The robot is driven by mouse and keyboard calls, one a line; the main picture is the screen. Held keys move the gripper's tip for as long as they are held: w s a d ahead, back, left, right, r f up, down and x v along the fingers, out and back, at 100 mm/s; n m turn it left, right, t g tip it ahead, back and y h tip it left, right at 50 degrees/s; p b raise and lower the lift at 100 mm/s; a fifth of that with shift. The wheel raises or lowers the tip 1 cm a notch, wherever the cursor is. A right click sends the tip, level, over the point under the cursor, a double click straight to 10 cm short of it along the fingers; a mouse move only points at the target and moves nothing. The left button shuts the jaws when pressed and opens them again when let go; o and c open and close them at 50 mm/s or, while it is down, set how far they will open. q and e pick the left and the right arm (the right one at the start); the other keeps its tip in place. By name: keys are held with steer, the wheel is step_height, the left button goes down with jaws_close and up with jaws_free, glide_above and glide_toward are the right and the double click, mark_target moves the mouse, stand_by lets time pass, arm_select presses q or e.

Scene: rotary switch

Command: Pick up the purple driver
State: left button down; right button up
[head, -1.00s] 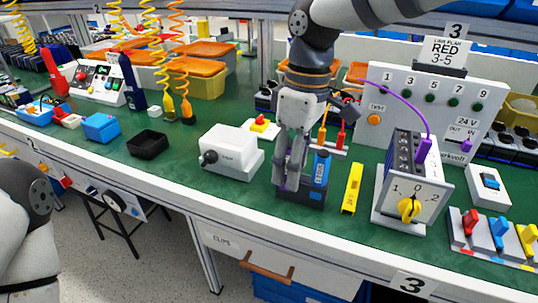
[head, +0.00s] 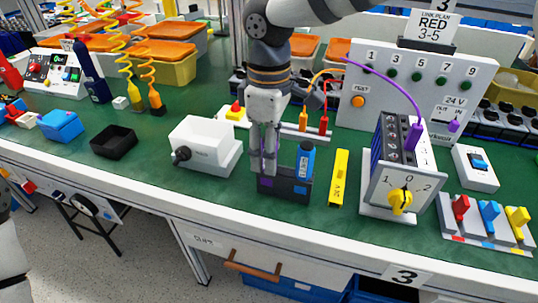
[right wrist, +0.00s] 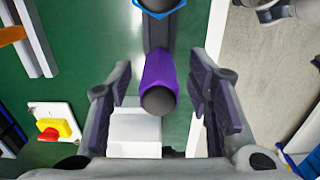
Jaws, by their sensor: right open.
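The purple driver (right wrist: 160,80) shows in the right wrist view, its handle upper part between my two open fingers with a gap on each side. In the head view it is mostly hidden behind my fingers. It stands in a dark holder (head: 297,191) near the bench's front edge. My right gripper (head: 265,168) is open above the left part of this holder, and it also shows in the right wrist view (right wrist: 160,95). A blue driver (head: 304,160) stands at the holder's right end. My left gripper is out of view.
A white box with a black knob (head: 208,140) stands left of the holder. A yellow block (head: 339,178) lies to its right, then the rotary switch (head: 400,200). The link panel (head: 415,85) with cables stands behind. A black tray (head: 113,142) is further left.

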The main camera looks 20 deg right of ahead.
jaws_close()
step_height(320, 180, up, 10)
steer(key=shift+r, duration=0.1)
steer(key=c, duration=0.9)
jaws_free()
jaws_close()
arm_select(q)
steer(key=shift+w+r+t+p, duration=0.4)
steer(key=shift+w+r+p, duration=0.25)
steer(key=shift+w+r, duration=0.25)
arm_select(e)
step_height(320, 180, up, 7)
steer(key=shift+r, duration=0.15)
